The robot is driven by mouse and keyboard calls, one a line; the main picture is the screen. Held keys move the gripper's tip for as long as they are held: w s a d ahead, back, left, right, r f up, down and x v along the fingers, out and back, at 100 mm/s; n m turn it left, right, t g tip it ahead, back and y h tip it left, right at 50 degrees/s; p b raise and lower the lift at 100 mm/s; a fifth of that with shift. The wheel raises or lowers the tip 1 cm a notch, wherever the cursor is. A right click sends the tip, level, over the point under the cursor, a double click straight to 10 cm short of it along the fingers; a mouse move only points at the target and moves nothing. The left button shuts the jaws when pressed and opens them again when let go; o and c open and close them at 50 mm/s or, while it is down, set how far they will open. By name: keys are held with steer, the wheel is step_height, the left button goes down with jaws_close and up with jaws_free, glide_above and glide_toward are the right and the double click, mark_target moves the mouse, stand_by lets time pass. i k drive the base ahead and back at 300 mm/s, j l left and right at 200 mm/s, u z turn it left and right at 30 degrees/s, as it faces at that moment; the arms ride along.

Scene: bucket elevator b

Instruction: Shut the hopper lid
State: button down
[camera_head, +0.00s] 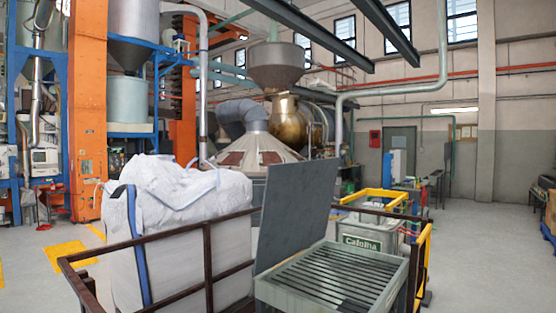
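The hopper (385,297) is a grey-green box in the lower middle of the head view, with a slatted grate (335,279) across its top. Its lid (296,215) is a flat dark grey panel. The lid stands open and near upright along the hopper's left side, and the grate is uncovered. The hopper's lower part is cut off by the picture's bottom edge. My gripper is not in view.
A brown metal railing (208,262) runs to the left of the hopper, beside a large white bulk bag (190,215). Behind the hopper are a bin marked "Cafolha" (362,240) and a yellow frame (372,196). Open floor (485,260) lies to the right.

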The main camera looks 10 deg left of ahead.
mark_target(298, 198)
steer(key=i+l+u, duration=0.4)
steer(key=i+l, duration=0.85)
